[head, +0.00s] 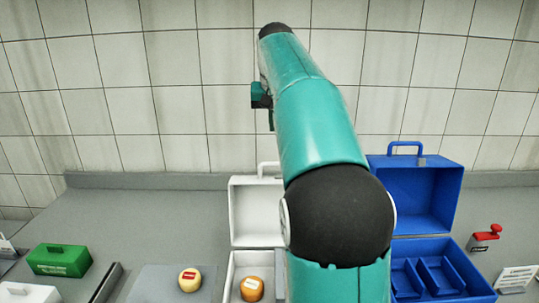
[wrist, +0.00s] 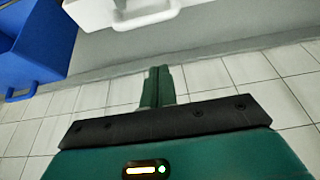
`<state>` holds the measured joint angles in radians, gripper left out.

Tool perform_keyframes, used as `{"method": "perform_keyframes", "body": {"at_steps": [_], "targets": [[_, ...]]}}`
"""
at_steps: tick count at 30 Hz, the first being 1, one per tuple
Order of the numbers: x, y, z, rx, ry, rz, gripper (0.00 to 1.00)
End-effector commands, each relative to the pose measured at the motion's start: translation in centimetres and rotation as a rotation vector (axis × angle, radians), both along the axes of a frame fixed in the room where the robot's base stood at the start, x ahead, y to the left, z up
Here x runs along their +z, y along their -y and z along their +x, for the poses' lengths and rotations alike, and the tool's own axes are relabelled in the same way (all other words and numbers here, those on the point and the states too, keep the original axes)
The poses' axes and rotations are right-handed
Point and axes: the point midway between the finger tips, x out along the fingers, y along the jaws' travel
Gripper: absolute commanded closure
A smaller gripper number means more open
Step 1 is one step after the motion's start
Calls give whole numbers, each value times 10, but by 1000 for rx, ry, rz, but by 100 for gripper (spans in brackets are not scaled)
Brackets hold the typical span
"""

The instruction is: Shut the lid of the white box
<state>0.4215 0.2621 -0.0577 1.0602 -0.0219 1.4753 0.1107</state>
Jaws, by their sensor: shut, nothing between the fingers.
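The white box (head: 234,268) stands on the counter with its lid (head: 254,212) raised, leaning up at the back, handle on top. My arm hides the right part of the box and lid. My gripper (wrist: 159,72) is shut and empty, apart from the lid. In the head view the gripper (head: 271,126) is partly hidden by my arm, above the lid and in front of the tiled wall.
A blue box (head: 418,196) with compartments stands open right of the white box. A green box (head: 60,260) is farther left. A red-topped object (head: 486,237) stands at right.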

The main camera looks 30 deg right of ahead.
Motion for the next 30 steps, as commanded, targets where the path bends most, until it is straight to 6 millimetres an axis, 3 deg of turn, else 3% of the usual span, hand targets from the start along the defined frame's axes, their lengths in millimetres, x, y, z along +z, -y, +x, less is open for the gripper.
{"method": "perform_keyframes", "body": {"at_steps": [8, 22, 30], "targets": [[-11, 13, 7, -18, -5, 0, 100], [-96, 29, 31, -16, -7, 2, 100], [-93, 9, 3, -16, -2, 1, 100]]}}
